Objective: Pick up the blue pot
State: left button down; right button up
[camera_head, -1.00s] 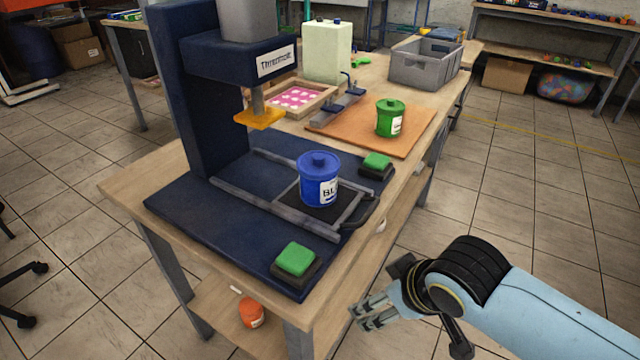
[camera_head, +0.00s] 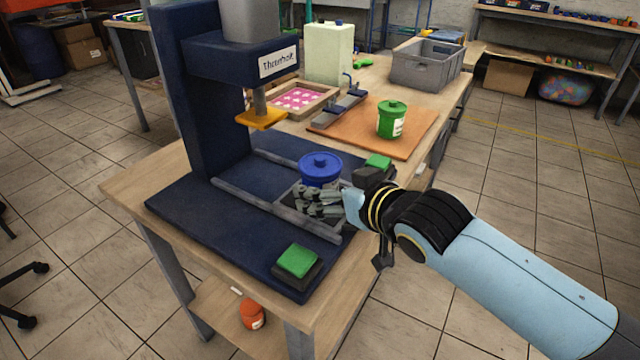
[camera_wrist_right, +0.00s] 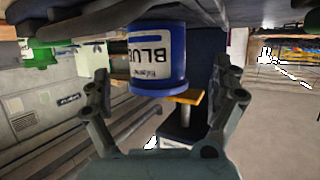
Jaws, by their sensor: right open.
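The blue pot (camera_head: 320,168), with a lid and knob, stands upright on the dark sliding plate of the press. My right gripper (camera_head: 312,203) is in front of it and hides most of its lower body and label. In the right wrist view the blue pot (camera_wrist_right: 157,58) appears upside down with its "BLUE" label facing me. There the open fingers of my right gripper (camera_wrist_right: 165,95) stand on either side, with the pot ahead and between them. I cannot tell whether either finger touches it. My left gripper is not in view.
The dark blue press (camera_head: 215,95) rises behind the pot, with its yellow pad (camera_head: 261,118) above the rails. Green buttons (camera_head: 297,260) flank the plate. A green pot (camera_head: 391,120) stands on an orange-brown board (camera_head: 420,122). A grey crate (camera_head: 427,65) is at the back.

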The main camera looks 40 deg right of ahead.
jog(key=x, duration=0.5)
jog(key=shift+w+d+f, duration=0.15)
jog(key=shift+d+f, duration=0.05)
jog(key=shift+f, duration=0.05)
jog(key=shift+r, duration=0.1)
jog(key=c, duration=1.6)
